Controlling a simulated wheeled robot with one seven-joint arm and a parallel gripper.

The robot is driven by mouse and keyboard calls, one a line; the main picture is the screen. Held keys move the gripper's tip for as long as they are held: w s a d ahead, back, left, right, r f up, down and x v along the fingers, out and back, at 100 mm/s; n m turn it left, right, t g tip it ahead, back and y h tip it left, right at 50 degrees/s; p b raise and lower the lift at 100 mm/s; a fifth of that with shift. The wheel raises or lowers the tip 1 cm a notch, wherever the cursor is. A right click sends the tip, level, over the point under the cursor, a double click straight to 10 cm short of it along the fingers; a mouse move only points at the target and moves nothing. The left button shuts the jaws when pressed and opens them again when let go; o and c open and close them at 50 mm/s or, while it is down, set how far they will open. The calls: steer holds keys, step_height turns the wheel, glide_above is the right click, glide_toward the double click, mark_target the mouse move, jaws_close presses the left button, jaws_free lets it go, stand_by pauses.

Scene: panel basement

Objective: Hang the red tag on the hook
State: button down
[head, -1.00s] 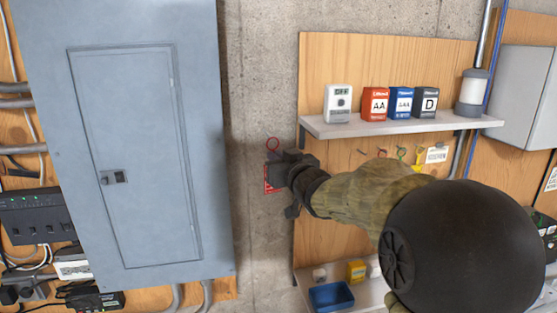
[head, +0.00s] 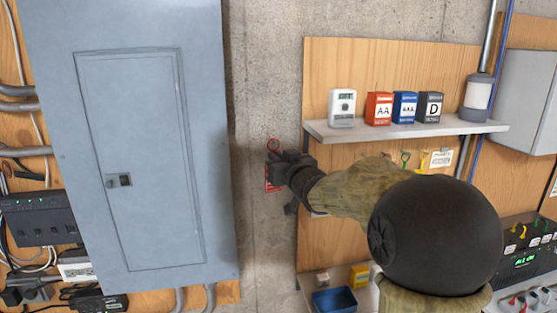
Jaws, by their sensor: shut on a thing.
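The gripper covers part of the tag. Under the shelf are small hanging things, including a green-ringed tag (head: 405,159) and a white label (head: 437,159). My arm hides part of that hook area, and I cannot tell which hook is free.
The grey electrical panel (head: 150,170) stands close on the left. A shelf (head: 400,130) on the wooden board holds a white device (head: 342,108), battery boxes (head: 379,108) and a lantern (head: 477,98). A blue bin (head: 334,300) sits below.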

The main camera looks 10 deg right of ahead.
steer(key=shift+w+f, duration=0.2)
steer(key=shift+w, duration=0.05)
stand_by(0.5)
steer(key=c, duration=1.5)
jaws_free()
steer(key=shift+s, duration=0.15)
steer(key=b+v, duration=0.4)
steer(key=v, duration=1.3)
